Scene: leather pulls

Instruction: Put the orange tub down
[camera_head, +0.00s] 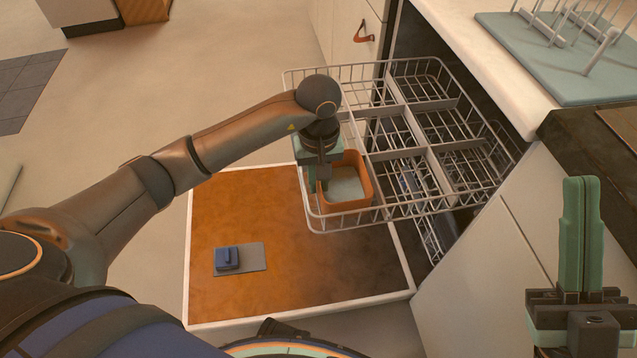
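The orange tub (357,205), an open square container with a pale inside, is at the near left corner of the white wire rack (420,210). I cannot tell whether its base rests on the rack wires. My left gripper (318,182) reaches down from above at the tub's left wall and appears shut on its rim. The arm and wrist hide part of the gripper and the tub's far left corner. My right gripper (581,235) is at the lower right, pointing up, its green fingers together and empty, far from the tub.
The rack is pulled out over the open dishwasher door (300,270), with wire dividers and mostly empty compartments. A blue block on a grey plate (240,258) lies on the door. A counter with a drying mat (570,75) stands right; a drawer with a leather pull (364,32) is behind.

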